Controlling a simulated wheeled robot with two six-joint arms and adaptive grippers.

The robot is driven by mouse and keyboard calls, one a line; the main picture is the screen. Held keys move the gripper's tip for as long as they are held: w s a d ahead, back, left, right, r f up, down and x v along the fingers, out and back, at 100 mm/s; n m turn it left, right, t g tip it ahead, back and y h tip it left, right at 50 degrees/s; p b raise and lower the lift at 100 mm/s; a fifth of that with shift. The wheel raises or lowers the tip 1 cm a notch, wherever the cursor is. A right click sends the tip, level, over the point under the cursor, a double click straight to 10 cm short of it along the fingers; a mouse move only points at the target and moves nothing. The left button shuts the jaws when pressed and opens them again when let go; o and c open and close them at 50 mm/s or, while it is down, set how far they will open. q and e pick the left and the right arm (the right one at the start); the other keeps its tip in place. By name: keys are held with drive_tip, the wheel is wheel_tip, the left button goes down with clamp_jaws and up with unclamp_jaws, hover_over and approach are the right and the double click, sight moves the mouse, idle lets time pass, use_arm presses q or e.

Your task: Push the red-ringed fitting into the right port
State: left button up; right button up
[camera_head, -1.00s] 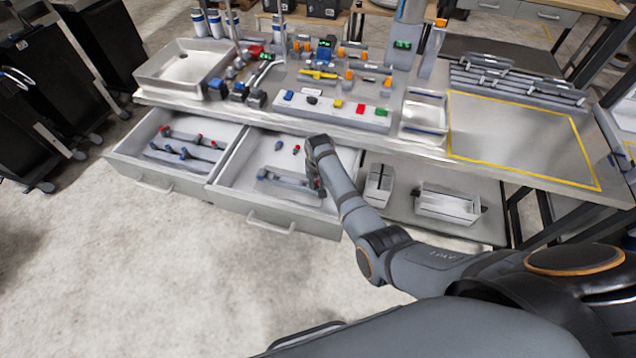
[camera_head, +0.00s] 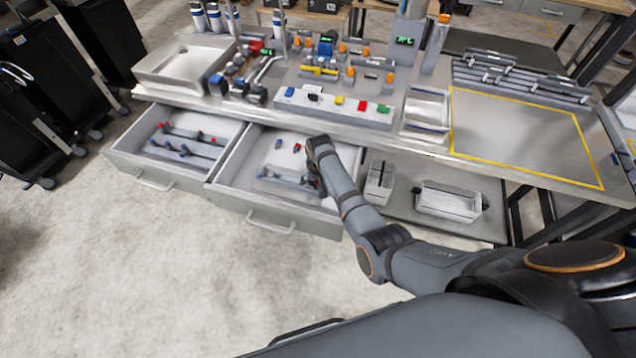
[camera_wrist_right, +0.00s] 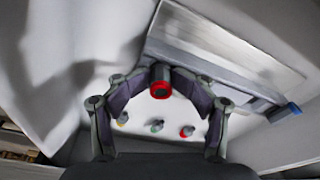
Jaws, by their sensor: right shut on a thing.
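My right gripper (camera_wrist_right: 161,78) is shut on the red-ringed fitting (camera_wrist_right: 160,88), which shows its dark body and bright red ring between the fingertips. In the right wrist view, the fitting is by the lower left end of a grey block (camera_wrist_right: 215,60); whether it is seated in a port there I cannot tell. In the head view, my right gripper (camera_head: 316,184) reaches down into the open right drawer (camera_head: 228,190), at the right end of the grey block (camera_head: 285,178). My left gripper is not in view.
Several loose fittings, one with a red ring (camera_wrist_right: 187,131), lie on the drawer floor. The open left drawer (camera_head: 150,172) holds bars with fittings. The bench edge (camera_head: 340,133) runs above and behind the drawers.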

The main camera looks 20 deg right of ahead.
drive_tip(key=shift+s+d+f, duration=0.1)
drive_tip(key=shift+r, duration=0.3)
wheel_tip(320, 180, up, 11)
drive_tip(key=s, duration=0.1)
drive_tip(key=shift+s+a+r, duration=0.2)
drive_tip(key=shift+s+a, duration=0.05)
drive_tip(key=shift+s, duration=0.15)
